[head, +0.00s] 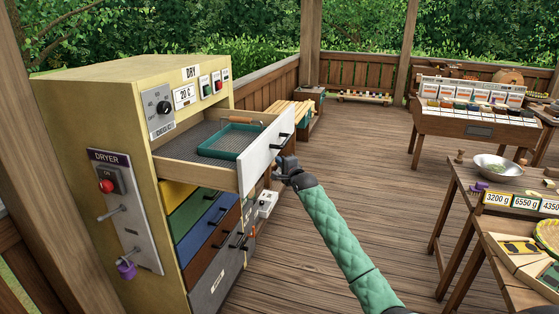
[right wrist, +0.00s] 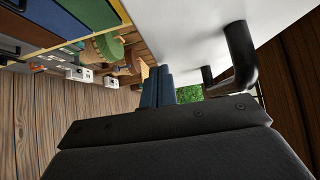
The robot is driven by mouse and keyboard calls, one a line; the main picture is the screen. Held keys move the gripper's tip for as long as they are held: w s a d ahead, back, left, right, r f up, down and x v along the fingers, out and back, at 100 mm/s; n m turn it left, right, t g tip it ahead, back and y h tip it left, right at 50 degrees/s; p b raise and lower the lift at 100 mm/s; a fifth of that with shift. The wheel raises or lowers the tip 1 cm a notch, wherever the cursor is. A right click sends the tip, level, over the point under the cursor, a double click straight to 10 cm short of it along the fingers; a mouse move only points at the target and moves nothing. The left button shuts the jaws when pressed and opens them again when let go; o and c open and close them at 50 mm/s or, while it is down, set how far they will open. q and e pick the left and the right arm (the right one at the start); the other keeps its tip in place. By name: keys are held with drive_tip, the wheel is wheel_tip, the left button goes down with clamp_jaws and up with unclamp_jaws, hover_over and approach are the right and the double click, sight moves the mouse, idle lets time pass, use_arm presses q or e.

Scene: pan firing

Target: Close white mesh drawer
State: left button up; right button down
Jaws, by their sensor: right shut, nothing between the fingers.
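The white mesh drawer (head: 265,153) is pulled out of the top of the cream dryer cabinet (head: 85,105). Its grey mesh floor (head: 183,146) shows, and a green tray (head: 231,141) with a wooden handle lies in it. My right gripper (head: 282,164), on the green-sleeved arm, is shut and empty, close to the drawer's white front. In the right wrist view the white front (right wrist: 185,30) and its black bar handle (right wrist: 238,60) are just beyond the gripper (right wrist: 170,88). I cannot tell whether the gripper touches the front. My left gripper is not in view.
Yellow, green, blue, brown and grey drawers (head: 195,222) below are shut. A purple item (head: 126,268) hangs on the cabinet's left side. A table with a metal bowl (head: 496,167) and weight signs stands at right. The wooden floor (head: 350,150) between is open.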

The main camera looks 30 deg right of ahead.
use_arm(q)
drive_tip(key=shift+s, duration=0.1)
use_arm(e)
drive_tip(key=shift+w+a, duration=0.1)
drive_tip(key=shift+a, duration=0.1)
